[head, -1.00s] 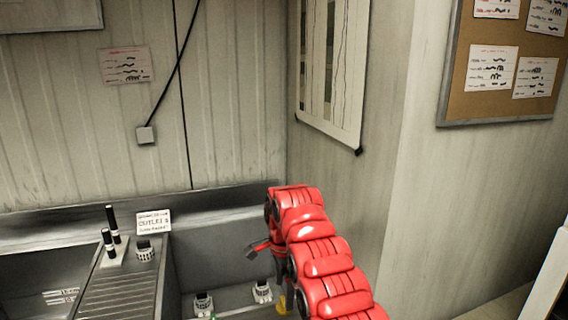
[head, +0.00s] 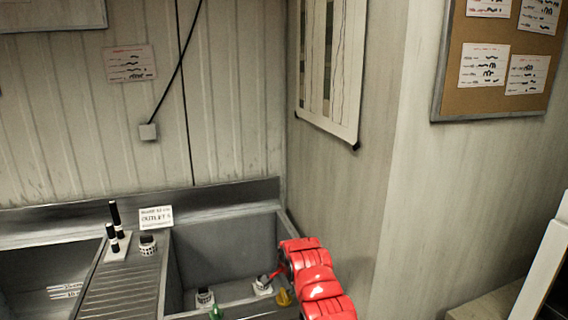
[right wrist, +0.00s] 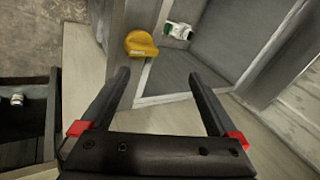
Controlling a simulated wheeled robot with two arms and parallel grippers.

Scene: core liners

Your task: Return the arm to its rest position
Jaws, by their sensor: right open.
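My right arm is red and comes in from the bottom of the head view, by the right wall of the sink basin. My right gripper (right wrist: 158,82) shows in the right wrist view with its two dark fingers spread wide and nothing between them. Its fingers point toward the basin's edge, with a yellow object (right wrist: 141,44) beyond the fingertips. In the head view the gripper is mostly hidden behind the red arm. My left gripper is not in view.
A ribbed drainboard (head: 120,290) with black markers (head: 115,222) lies left. Walls stand behind and right.

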